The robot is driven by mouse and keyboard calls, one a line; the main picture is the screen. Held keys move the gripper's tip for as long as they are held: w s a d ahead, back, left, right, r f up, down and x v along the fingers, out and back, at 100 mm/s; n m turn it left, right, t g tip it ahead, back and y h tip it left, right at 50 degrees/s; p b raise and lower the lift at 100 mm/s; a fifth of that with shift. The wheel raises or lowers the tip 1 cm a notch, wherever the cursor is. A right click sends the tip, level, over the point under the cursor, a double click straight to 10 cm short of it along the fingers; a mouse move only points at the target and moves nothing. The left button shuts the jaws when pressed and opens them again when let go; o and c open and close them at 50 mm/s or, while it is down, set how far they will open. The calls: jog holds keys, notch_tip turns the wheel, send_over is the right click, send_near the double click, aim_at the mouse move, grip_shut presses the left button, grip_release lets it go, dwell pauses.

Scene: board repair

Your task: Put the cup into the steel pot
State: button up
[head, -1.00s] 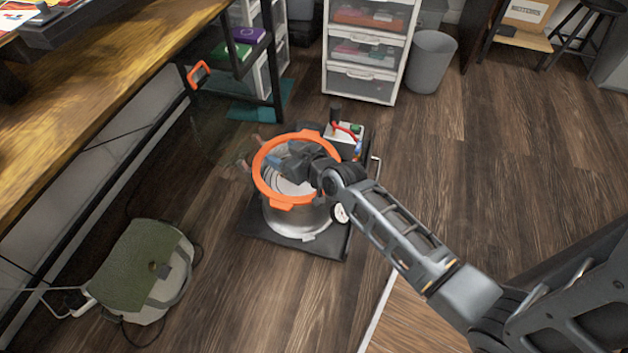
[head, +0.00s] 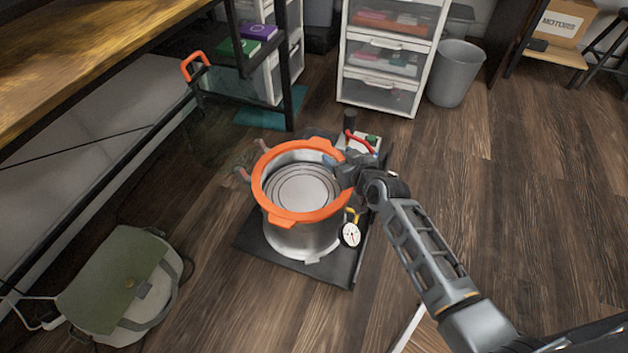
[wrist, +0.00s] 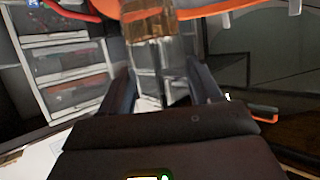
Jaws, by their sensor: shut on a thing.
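The steel pot (head: 302,238) with an orange rim ring stands on a dark base plate on the floor. Its mouth is open upward and the inner bottom I can see is bare. My gripper (head: 342,170) is at the right side of the pot's rim. In the wrist view the fingers (wrist: 162,82) are shut on a narrow, see-through greyish thing with a brownish band, apparently the cup (wrist: 157,60). The cup is hidden or too small to make out in the head view. Orange rim parts show just beyond it in the wrist view.
A gauge (head: 351,235) hangs at the pot's right side, and a control box with a red hose (head: 362,142) stands behind. A drawer unit (head: 388,60), grey bin (head: 455,75), and green bag (head: 120,285) stand around. Floor at right is clear.

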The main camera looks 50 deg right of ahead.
jog(key=shift+w+a+f+b, duration=0.55)
jog(key=shift+w+a+f, duration=0.25)
jog(key=shift+f, duration=0.55)
jog(key=shift+w+a+f+b, duration=0.65)
jog(key=shift+w+f, duration=0.3)
jog(key=shift+f, duration=0.35)
jog(key=shift+w+a+f+b, duration=0.5)
jog(key=shift+w+a+f, duration=0.3)
jog(key=shift+f, duration=0.55)
jog(key=shift+f+b, duration=0.3)
jog(key=shift+f, duration=0.1)
jog(key=shift+f, duration=0.2)
jog(key=o, duration=1.1)
jog(key=shift+r, duration=0.1)
